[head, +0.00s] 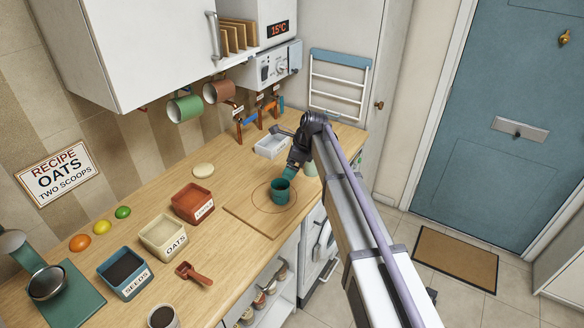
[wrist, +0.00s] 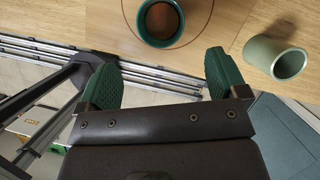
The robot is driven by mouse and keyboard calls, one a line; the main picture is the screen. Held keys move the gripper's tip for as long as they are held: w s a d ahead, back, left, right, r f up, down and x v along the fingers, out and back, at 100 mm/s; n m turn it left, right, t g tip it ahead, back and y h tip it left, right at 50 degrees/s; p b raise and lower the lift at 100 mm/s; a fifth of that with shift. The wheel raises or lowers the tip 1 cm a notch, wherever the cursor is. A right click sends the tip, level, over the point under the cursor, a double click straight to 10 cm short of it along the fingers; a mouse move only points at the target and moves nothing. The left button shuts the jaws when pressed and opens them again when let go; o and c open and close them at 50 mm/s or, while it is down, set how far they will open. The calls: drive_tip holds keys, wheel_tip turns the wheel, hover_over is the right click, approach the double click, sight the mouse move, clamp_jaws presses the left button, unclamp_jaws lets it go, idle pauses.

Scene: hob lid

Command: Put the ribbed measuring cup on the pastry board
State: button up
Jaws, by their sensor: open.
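A dark teal cup (head: 281,190) stands upright on the pastry board (head: 240,208), inside the ring marked on it. The wrist view shows the teal cup (wrist: 146,28) from above, with a brownish inside, and part of the board's ring line. I take it as the ribbed measuring cup, though ribs are too small to make out. My gripper (wrist: 160,62) has green finger pads spread apart with nothing between them. The cup is just beyond the fingertips, apart from them. In the head view my gripper (head: 290,172) is right behind the cup.
A red bin (head: 192,203), oats bin (head: 163,238), seeds bin (head: 124,275) and red scoop (head: 193,273) are left of the board. A white tray (head: 271,146) is behind.

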drive_tip(key=s+d+n+h, duration=0.1)
drive_tip(key=s+d+n, duration=0.5)
drive_tip(key=s, duration=0.4)
drive_tip(key=s+d+f+n+h, duration=0.1)
drive_tip(key=s+d+n+h, duration=0.1)
drive_tip(key=s+d+n, duration=0.4)
drive_tip(key=s+d+n+h, duration=0.1)
drive_tip(key=s+d+n, duration=0.5)
drive_tip(key=s, duration=0.9)
drive_tip(key=shift+s+f+n+g+h, duration=0.3)
drive_tip(key=shift+n+g, duration=0.1)
drive_tip(key=shift+n, duration=0.6)
wheel_tip(320, 180, down, 2)
drive_tip(key=shift+w+f+b, duration=0.1)
drive_tip(key=shift+f+b, duration=0.1)
drive_tip(key=shift+b, duration=1.05)
